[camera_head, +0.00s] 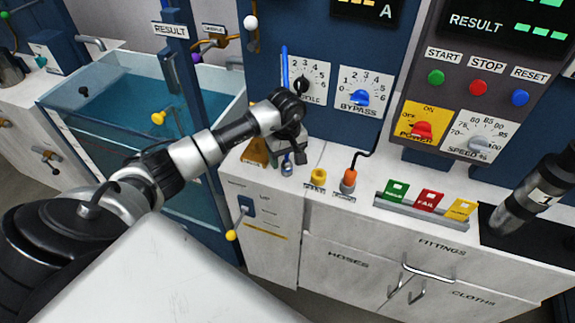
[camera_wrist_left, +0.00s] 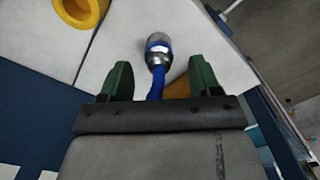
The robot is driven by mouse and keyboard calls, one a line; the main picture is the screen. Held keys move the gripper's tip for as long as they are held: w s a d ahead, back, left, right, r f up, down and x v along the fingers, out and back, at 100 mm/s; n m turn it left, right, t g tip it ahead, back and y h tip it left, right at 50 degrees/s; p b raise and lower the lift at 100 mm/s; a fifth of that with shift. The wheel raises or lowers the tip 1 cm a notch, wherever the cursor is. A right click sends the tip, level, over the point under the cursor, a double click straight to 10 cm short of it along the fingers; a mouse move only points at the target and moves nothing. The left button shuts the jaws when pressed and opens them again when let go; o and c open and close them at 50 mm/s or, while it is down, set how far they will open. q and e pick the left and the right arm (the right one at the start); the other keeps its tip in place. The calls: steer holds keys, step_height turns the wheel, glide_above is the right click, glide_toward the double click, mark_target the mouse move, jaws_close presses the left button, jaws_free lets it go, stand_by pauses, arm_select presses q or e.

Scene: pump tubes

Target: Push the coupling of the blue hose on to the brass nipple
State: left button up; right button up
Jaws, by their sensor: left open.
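The blue hose (camera_head: 285,68) rises behind my left gripper (camera_head: 291,150) at the counter's left end. In the left wrist view, the hose (camera_wrist_left: 157,88) runs between the two green fingers of my left gripper (camera_wrist_left: 160,78), which are open with gaps on both sides. The silver coupling with a blue band (camera_wrist_left: 158,48) lies just beyond the fingertips. In the head view the coupling (camera_head: 287,167) shows just below the gripper. I cannot make out the brass nipple, nor whether the coupling sits on anything. My right gripper is not in view.
A yellow ring (camera_head: 319,176) and an orange fitting with a black cable (camera_head: 348,181) stand right of the coupling. An orange wedge (camera_head: 256,151) is to its left. Green, red and yellow blocks sit on a rail (camera_head: 420,212). A water tank (camera_head: 110,110) stands left.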

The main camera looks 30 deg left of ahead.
mark_target(287, 164)
arm_select(q)
steer(key=shift+d+f+p, duration=0.1)
steer(key=shift+f+p, duration=0.35)
steer(key=shift+f, duration=1.55)
steer(key=c, duration=1)
